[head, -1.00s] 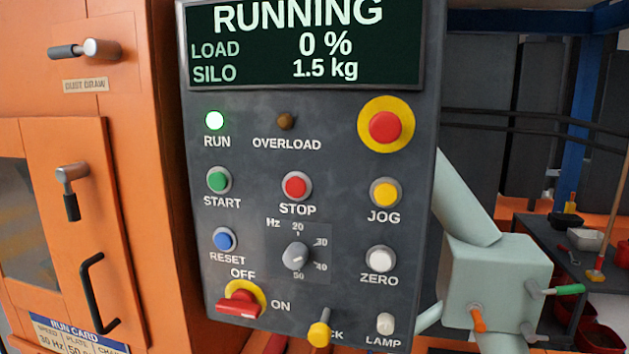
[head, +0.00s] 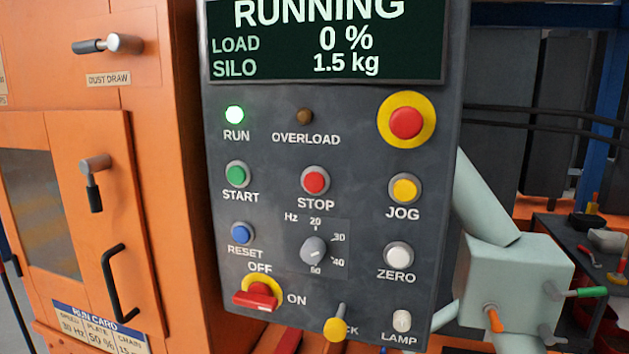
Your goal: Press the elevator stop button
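The red STOP button (head: 315,181) sits in the middle of the dark grey control panel (head: 350,160), with its label below it. The display (head: 325,40) at the top reads RUNNING, LOAD 0 %, SILO 1.5 kg. The green RUN lamp (head: 234,115) is lit. A green START button (head: 236,174) is to the left of STOP and a yellow JOG button (head: 404,188) is to its right. Neither of my grippers is in the head view, and nothing covers the STOP button.
A large red emergency button (head: 406,122) on a yellow ring is at upper right. A red OFF/ON switch (head: 258,294) and yellow-tipped lever (head: 337,327) stick out below. The orange cabinet (head: 150,180) stands left; a pale green box (head: 515,285) with valves is right.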

